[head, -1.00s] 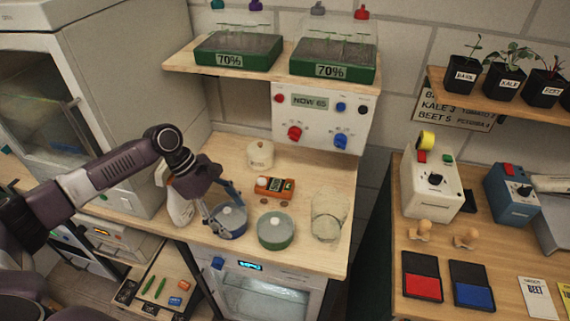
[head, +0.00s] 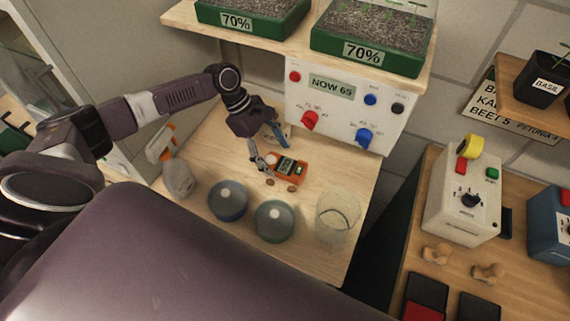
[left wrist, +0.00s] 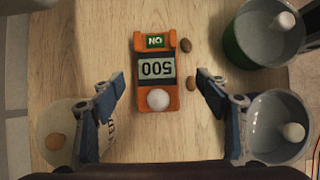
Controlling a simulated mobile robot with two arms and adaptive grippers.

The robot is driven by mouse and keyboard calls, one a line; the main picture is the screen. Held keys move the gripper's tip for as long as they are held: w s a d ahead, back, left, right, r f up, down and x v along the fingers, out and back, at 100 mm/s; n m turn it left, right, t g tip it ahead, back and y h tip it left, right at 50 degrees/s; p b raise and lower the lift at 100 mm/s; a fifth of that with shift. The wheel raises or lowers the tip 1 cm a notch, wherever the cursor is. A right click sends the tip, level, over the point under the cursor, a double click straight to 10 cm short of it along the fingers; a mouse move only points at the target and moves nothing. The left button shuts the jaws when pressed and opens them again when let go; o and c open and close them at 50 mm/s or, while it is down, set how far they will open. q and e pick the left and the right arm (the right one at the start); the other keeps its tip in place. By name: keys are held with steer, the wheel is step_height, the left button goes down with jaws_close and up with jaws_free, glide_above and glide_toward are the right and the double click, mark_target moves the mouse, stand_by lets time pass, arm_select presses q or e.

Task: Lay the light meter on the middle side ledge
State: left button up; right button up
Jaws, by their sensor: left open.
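The light meter (head: 291,167) is an orange device lying on the wooden bench top. My left gripper (head: 270,151) is open above and beside the meter. In the left wrist view its blue fingers (left wrist: 161,90) are spread on either side of the meter's dome end, with nothing between them held. I cannot tell which surface is the middle side ledge. My right gripper is not in view.
A blue pot (head: 228,201), a green pot (head: 274,221), a glass jar (head: 337,213) and a spray bottle (head: 177,177) stand around the meter. Small brown pebbles (left wrist: 187,45) lie beside the meter. A control panel (head: 345,105) rises behind.

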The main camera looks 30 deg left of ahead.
mark_target(285, 165)
arm_select(q)
steer(key=x, duration=0.3)
steer(key=shift+w+d+f+p, duration=0.1)
steer(key=shift+w+f+p, duration=0.05)
steer(key=shift+w+p, duration=0.15)
steer(key=shift+f, duration=0.1)
steer(key=shift+s, duration=0.1)
steer(key=shift+c, duration=0.2)
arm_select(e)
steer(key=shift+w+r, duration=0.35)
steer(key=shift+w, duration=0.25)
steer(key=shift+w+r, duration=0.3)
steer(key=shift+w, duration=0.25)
arm_select(q)
steer(key=c, duration=1.5)
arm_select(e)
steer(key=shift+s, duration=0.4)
arm_select(q)
steer(key=shift+c, duration=0.2)
